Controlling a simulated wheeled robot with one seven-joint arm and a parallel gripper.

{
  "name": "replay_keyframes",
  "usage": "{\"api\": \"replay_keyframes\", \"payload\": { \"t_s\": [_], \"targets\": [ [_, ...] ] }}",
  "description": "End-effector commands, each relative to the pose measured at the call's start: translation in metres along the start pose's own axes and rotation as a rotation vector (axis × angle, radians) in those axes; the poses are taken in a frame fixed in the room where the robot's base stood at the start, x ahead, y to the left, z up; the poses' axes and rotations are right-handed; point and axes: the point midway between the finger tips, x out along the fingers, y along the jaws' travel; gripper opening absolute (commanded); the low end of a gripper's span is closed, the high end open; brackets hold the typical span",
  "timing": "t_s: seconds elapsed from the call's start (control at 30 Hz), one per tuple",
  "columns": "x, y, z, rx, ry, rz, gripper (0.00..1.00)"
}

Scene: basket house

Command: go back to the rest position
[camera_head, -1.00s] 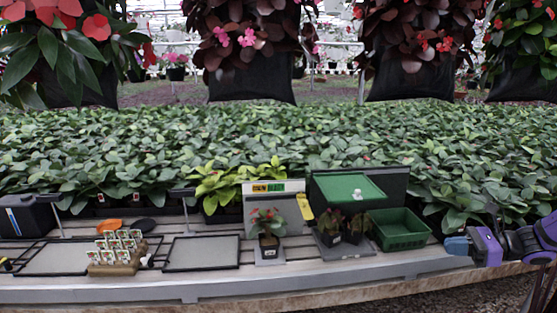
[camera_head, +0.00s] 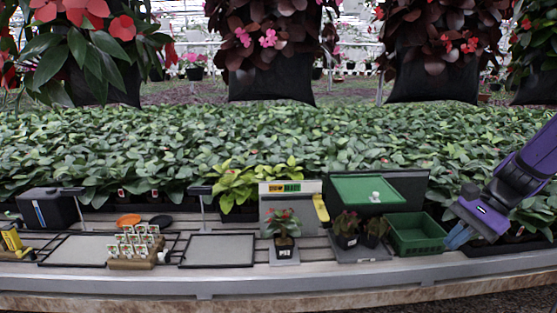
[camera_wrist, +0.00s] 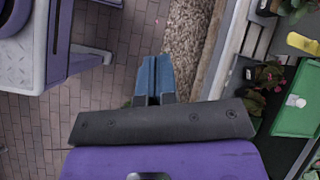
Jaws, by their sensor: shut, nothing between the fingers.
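My gripper (camera_head: 456,237) is at the right of the head view, its blue fingers pointing down and left, just right of the green basket (camera_head: 414,246). It appears empty. In the wrist view the blue fingers of my gripper (camera_wrist: 155,80) lie close together over the brick floor (camera_wrist: 95,65), beside the strip of gravel along the bench edge.
Dense foliage is behind; hanging planters (camera_head: 270,75) are above.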

Motion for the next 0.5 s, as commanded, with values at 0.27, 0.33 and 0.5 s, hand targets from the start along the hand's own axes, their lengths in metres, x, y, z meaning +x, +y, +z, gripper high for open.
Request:
{"api": "replay_keyframes", "payload": {
  "t_s": [0.27,0.33,0.5],
  "targets": [
    [-0.015,0.005,0.066,-0.309,0.227,0.154,0.00],
    [-0.020,0.008,0.082,-0.385,0.280,0.185,0.00],
    [-0.032,0.018,0.118,-0.573,0.406,0.246,0.00]
  ]
}}
